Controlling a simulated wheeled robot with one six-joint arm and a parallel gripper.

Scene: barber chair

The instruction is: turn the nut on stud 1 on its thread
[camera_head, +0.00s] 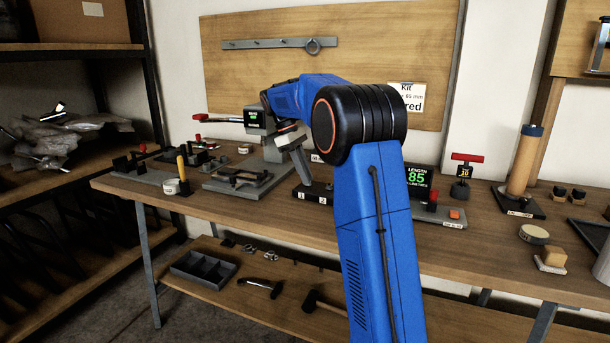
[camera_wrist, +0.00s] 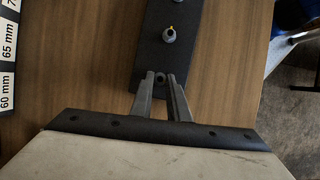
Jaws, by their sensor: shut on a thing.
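A dark block (camera_wrist: 150,45) lies on the wooden bench in the wrist view. One stud with a grey nut and a yellow tip (camera_wrist: 169,35) stands on it, apart from my fingers. My gripper (camera_wrist: 161,80) is over the block's near end, its two grey fingers on either side of a small dark round piece, which looks like the nut (camera_wrist: 161,77) on the other stud. That nut is mostly in shadow, so its thread is hard to see. In the head view the block (camera_head: 325,188) bears labels 1 and 2, and my gripper (camera_head: 305,181) reaches down to it.
A grey fixture plate (camera_head: 237,183) lies left of the block. A display reading 85 (camera_head: 418,178) stands right of it, partly behind my arm. Length labels (camera_wrist: 8,55) lie at the wrist view's left edge. Bare bench (camera_wrist: 225,80) shows right of the block.

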